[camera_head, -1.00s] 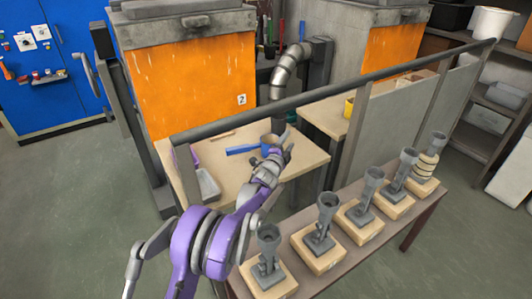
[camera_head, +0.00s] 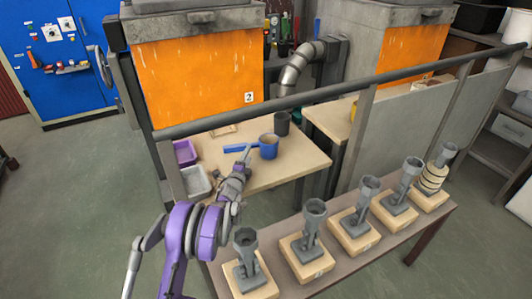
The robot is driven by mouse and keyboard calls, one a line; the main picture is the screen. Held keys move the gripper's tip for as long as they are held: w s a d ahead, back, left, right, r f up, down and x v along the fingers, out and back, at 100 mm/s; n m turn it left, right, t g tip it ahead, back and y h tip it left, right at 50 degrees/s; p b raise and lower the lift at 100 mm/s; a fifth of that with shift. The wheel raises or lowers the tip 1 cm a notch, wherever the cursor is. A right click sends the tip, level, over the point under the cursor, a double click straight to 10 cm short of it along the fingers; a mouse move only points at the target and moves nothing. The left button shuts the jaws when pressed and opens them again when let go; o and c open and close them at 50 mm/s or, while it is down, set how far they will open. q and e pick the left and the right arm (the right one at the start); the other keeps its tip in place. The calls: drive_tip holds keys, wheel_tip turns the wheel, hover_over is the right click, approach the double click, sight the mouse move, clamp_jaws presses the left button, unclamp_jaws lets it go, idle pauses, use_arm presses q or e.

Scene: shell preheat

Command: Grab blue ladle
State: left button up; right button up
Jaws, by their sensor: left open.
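The blue ladle (camera_head: 268,148) sits on the pale wooden table behind the rail. Its cup is on the right, and its straight blue handle points left. My left gripper (camera_head: 245,156) is at the near side of the handle, just left of the cup. It is open, with its fingertips close to the handle; I cannot tell whether they touch it. My right gripper is not in view.
A dark grey cup (camera_head: 282,124) stands behind the ladle. A purple tray (camera_head: 185,152) and a grey tray (camera_head: 196,181) are at the table's left. A metal rail (camera_head: 330,92) crosses above the table. Several grey moulds on wooden blocks line the front bench (camera_head: 330,286).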

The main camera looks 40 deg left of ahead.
sight(251, 144)
use_arm(q)
drive_tip(key=b+x, duration=0.1)
drive_tip(key=x, duration=0.5)
drive_tip(key=shift+w+a+r, duration=0.1)
drive_tip(key=shift+w+a, duration=0.2)
drive_tip(key=shift+w, duration=0.05)
clamp_jaws()
idle(1.1)
